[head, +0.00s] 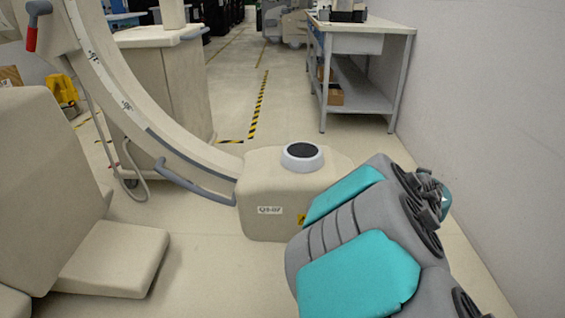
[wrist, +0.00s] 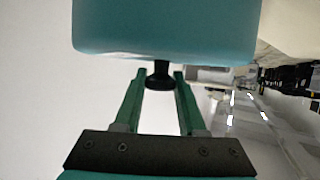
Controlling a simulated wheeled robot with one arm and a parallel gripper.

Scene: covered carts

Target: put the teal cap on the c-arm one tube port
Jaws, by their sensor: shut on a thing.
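The teal cap (wrist: 165,28) fills the top of the wrist view, with a black knob (wrist: 158,82) on its near side. My gripper (wrist: 158,76) has its two green fingers on either side of this knob and is shut on it. In the head view my arm's grey and teal links hide the gripper; a small teal edge shows beyond them at the right, and I cannot tell if it is the cap. The tube port (head: 303,152), a pale ring with a dark round top, faces up on the c-arm's beige lower housing (head: 265,205). Nothing covers the port.
The curved c-arm (head: 150,120) rises from the housing to the upper left, with a grey handle rail (head: 195,190). Beige covered units stand at the left. A grey workbench (head: 365,85) stands at the back right beside a wall (head: 490,110). The floor behind the port is clear.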

